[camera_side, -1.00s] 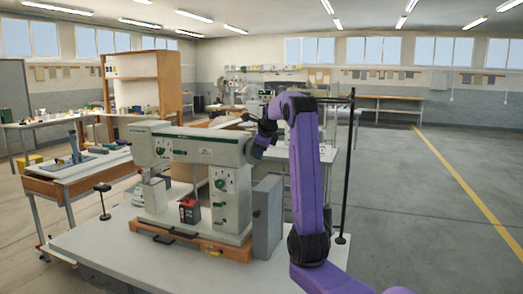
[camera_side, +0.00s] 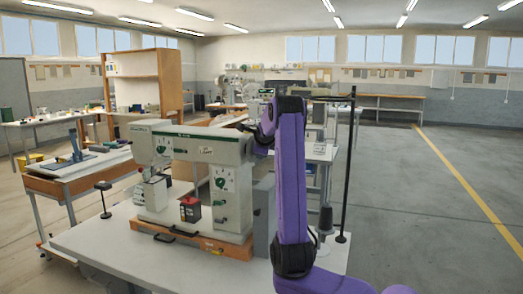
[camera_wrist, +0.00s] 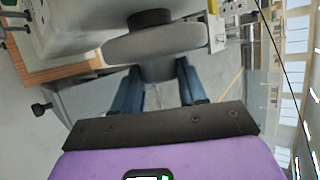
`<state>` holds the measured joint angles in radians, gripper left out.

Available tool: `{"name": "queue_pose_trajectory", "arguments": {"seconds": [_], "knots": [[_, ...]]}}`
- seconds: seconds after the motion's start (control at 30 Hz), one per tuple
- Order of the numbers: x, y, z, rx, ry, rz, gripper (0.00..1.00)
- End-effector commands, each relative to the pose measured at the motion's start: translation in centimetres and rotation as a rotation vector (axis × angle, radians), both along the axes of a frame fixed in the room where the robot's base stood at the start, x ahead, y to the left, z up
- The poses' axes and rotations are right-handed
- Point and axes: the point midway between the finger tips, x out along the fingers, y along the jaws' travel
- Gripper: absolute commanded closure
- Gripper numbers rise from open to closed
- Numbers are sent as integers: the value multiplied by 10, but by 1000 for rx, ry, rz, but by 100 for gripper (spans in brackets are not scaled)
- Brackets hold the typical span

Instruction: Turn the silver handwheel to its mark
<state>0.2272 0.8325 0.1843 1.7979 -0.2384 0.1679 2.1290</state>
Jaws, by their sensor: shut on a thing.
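The silver handwheel (camera_wrist: 155,43) is a grey disc with a rounded hub, at the top middle of the wrist view. Its dark shaft runs on towards the pale machine body. My gripper (camera_wrist: 157,74) has its two dark blue fingers on either side of the hub and is shut on it. In the side view the handwheel (camera_side: 257,147) is at the right end of the sewing-type press (camera_side: 196,147), mostly hidden behind my gripper (camera_side: 262,132). I cannot make out the mark in either view.
The press stands on an orange-brown base (camera_side: 208,243) on a pale table (camera_side: 125,244). A red and black box (camera_side: 190,210) sits at its front. A black upright pole (camera_side: 346,170) rises right of my arm. A dark cone (camera_side: 325,220) stands near it.

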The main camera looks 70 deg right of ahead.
Motion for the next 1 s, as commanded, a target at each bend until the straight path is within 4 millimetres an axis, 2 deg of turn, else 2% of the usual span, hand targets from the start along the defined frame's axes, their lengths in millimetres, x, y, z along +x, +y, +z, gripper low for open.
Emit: {"name": "queue_pose_trajectory", "arguments": {"seconds": [0.7,0.73,0.8,1.0], "knots": [[-2,-1,0,-27,0,-4,89],[-2,-1,0,-27,0,-4,52],[-1,0,0,-27,0,-4,33],[-1,0,0,-27,0,-2,33]]}}
